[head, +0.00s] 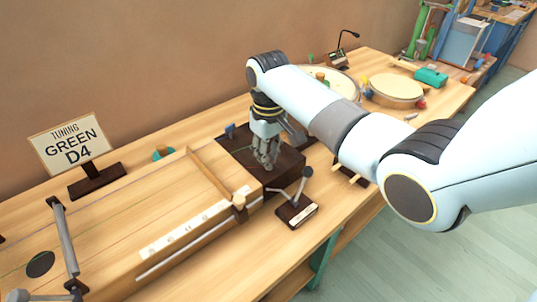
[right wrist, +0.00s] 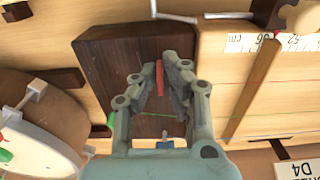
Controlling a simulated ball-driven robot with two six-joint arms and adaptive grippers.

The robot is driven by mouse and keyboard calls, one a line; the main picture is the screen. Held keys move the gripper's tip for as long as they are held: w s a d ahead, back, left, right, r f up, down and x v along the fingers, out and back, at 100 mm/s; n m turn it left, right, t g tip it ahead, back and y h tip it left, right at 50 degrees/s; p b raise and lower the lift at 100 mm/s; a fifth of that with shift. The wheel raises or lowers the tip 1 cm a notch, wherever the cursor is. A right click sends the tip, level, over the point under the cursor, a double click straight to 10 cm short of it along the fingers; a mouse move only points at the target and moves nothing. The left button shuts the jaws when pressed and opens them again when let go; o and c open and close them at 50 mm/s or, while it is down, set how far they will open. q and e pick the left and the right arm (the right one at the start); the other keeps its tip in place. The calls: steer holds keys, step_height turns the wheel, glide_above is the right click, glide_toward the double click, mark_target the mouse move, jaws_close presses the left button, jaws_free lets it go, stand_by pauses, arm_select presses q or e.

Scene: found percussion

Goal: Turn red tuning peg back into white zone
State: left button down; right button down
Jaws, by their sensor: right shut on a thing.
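The red tuning peg (right wrist: 160,78) shows in the right wrist view as a thin red bar over a dark brown block (right wrist: 105,70). My right gripper (right wrist: 161,76) is shut on it, with the fingertips at both sides of the bar. In the head view my right gripper (head: 267,163) points down onto the dark block (head: 288,172) at the end of a long wooden string box (head: 120,235); it hides the peg there. I cannot make out a white zone around the peg.
A sign (head: 70,140) reads "TUNING GREEN D4". A wooden bridge bar (head: 210,172) crosses the box near a ruler strip (right wrist: 275,42). A small dark stand with a grey lever (head: 297,212) stands in front of the block. Round drums (head: 397,90) stand behind my right arm.

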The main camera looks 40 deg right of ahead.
steer(key=shift+d+r+n+p, duration=0.1)
steer(key=shift+r+n+p, duration=0.1)
steer(key=shift+n+p, duration=1.15)
steer(key=shift+f+n+p, duration=0.1)
steer(key=shift+n+p, duration=0.8)
steer(key=shift+n, duration=0.65)
steer(key=shift+w, duration=0.1)
steer(key=c, duration=1.5)
jaws_free()
step_height(320, 180, up, 12)
steer(key=shift+f, duration=0.1)
